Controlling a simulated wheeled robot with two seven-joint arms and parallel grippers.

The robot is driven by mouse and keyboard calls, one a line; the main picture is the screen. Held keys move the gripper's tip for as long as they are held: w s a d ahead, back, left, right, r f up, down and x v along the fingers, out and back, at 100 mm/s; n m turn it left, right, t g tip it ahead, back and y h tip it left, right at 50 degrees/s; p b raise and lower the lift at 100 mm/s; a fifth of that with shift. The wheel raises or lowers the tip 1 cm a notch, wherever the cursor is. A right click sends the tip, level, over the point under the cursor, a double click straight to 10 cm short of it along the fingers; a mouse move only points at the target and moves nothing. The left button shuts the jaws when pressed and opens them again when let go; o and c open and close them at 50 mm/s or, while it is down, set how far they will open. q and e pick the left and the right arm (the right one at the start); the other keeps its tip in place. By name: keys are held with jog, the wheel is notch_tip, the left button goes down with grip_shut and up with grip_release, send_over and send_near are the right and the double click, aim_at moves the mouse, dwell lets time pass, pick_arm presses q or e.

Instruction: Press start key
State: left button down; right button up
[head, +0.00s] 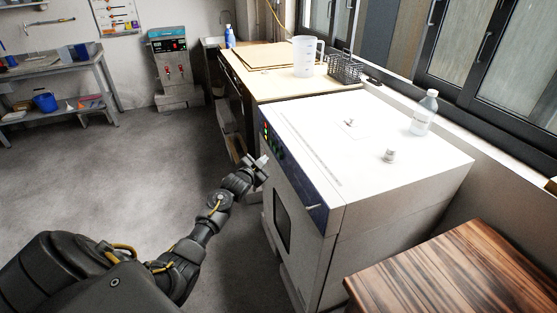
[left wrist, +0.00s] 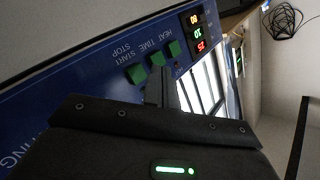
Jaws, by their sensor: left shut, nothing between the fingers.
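The drying oven (head: 370,140) is a white box with a blue control panel (head: 293,178) along the upper part of its front. In the left wrist view the panel shows upside down, with a row of green keys. The start/stop key (left wrist: 137,75) is the nearest in the row, beside the time key (left wrist: 157,59) and heat key (left wrist: 174,48). My left gripper (head: 262,161) is shut and empty in front of the panel. Its dark fingers (left wrist: 159,90) lie close to the start and time keys; I cannot tell whether they touch. My right gripper is not in view.
Lit digits (left wrist: 197,31) show beyond the keys. A clear bottle (head: 425,112) and a small vent cap (head: 389,156) stand on the oven. A bench (head: 262,85) with a jug (head: 307,57) and wire basket (head: 345,67) lies behind. A wooden table (head: 470,265) is at front right. The left floor is clear.

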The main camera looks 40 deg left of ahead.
aim_at(280, 155)
pick_arm(q)
jog(key=shift+w+d, duration=0.7)
jog(key=shift+w, duration=0.3)
dwell(1.3)
jog(key=shift+w+d+b, duration=0.25)
jog(key=shift+w+b, duration=0.05)
jog(key=shift+w, duration=0.1)
jog(key=shift+w+d, duration=0.1)
dwell(0.5)
